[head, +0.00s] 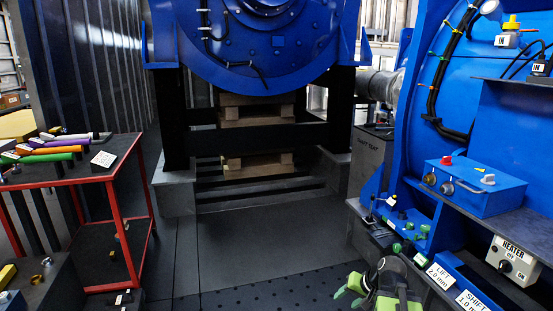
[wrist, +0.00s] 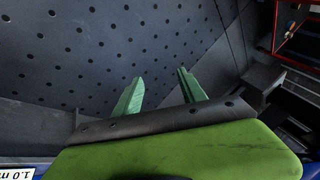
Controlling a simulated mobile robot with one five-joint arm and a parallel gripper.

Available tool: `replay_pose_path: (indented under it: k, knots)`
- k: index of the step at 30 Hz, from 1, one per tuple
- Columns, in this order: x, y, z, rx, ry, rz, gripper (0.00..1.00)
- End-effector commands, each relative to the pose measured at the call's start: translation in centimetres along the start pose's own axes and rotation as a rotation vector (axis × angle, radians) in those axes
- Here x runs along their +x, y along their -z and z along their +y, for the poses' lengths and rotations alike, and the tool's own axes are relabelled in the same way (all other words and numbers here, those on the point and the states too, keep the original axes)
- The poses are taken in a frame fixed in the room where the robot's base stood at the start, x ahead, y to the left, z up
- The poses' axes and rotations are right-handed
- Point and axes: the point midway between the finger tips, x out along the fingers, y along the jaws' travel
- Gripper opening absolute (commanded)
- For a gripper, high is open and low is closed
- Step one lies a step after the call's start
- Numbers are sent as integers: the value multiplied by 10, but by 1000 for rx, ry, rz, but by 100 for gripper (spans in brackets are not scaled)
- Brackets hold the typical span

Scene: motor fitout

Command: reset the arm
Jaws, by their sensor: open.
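My gripper (head: 346,291) shows at the bottom of the head view, right of the middle, low in front of the blue machine on the right. Its green fingers point left over the dark perforated floor. In the wrist view my gripper (wrist: 159,76) has its two green fingers spread apart, with nothing between them. The dark dotted floor lies beyond the fingertips. The green body of the gripper fills the lower part of that view.
A blue machine (head: 505,110) with a shelf, a control box (head: 475,188) and a heater box (head: 513,260) stands close on the right. A red-framed cart (head: 131,238) with coloured tools is at left. The floor (head: 270,235) between them is clear.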

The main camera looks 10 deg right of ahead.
Motion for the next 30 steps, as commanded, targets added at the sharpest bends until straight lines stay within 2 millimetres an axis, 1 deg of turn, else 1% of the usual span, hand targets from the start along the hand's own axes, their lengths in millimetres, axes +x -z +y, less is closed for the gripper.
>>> replay_pose_path:
  k: [1,3,5,6,9,12,14,15,16,17,18,26,29,30]
  knots:
    - [15,-16,-40,-77,-2,-48,49]
    - [30,-37,-79,-166,-14,-103,49]
    - [40,-55,-107,-233,-27,-144,49]
    - [46,-68,-124,-275,-35,-169,49]
    - [57,-97,-158,-372,-65,-226,49]
    - [63,-126,-183,-462,-107,-278,49]
    - [65,-143,-192,-515,-148,-312,49]
    - [63,-152,-188,-547,-212,-343,49]
    - [57,-150,-169,-538,-274,-363,49]
    - [51,-150,-154,-532,-330,-386,49]
    - [32,-148,-159,-520,-343,-402,49]
    - [-39,-124,-193,-520,-335,-397,49]
    - [-74,-113,-209,-521,-334,-397,49]
    - [-90,-108,-217,-521,-334,-397,49]
